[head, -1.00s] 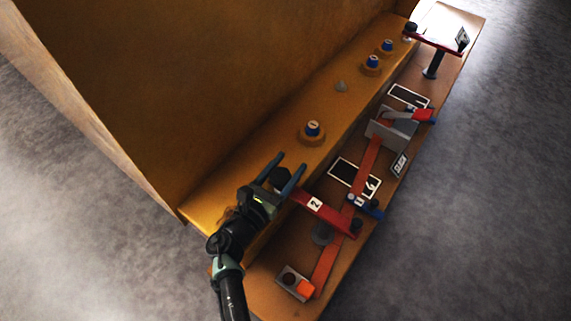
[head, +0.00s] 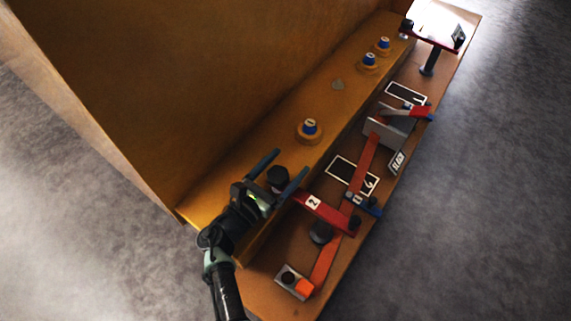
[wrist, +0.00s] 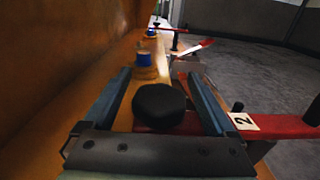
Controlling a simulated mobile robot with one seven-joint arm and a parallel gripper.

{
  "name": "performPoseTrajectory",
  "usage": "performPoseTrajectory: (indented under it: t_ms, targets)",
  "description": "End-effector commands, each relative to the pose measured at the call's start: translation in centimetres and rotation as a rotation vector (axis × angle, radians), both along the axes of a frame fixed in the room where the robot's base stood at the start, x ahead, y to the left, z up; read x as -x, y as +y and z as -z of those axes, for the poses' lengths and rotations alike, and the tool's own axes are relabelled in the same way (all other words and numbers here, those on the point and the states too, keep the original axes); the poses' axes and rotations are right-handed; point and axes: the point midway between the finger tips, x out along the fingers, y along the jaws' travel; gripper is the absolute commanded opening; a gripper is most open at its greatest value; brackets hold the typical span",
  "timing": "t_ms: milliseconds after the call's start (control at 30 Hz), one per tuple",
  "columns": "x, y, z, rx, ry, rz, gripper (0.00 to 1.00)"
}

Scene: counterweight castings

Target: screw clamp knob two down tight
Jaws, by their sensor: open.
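Clamp knob two is a black faceted knob (head: 278,176) at the left end of the red clamp arm (head: 322,210) with a white "2" label. In the wrist view the knob (wrist: 159,106) sits between the two long blue-grey fingers, with the labelled red arm (wrist: 270,126) running off to the right. My gripper (head: 282,165) is open around the knob. Gaps show between the knob and both fingers in the wrist view, so it is not gripped. The knob's threaded part below is hidden.
Blue-capped round pieces (head: 309,127) stand along the yellow ledge ahead, beside a tall yellow wall (head: 150,90). A second red clamp arm (head: 436,42) stands at the far end. An orange bar (head: 362,165), framed plates (head: 352,174) and a grey block (head: 390,130) lie on the lower board.

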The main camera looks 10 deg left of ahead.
Motion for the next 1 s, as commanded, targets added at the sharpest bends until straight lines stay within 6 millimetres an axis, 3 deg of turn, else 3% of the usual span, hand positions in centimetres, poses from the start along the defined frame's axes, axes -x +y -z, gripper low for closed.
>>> performPoseTrajectory:
  t_ms: [167, 633, 800, 1000]
  targets:
    - [1.2, 0.6, -0.2, 0.001, 0.004, -0.003, 0.91]
    - [9.9, 4.5, -0.3, 0.001, 0.0, -0.004, 0.91]
    - [11.5, 5.1, -0.1, 0.001, 0.0, -0.002, 0.91]
    - [11.9, 5.2, 0.0, 0.0, 0.0, 0.0, 0.91]
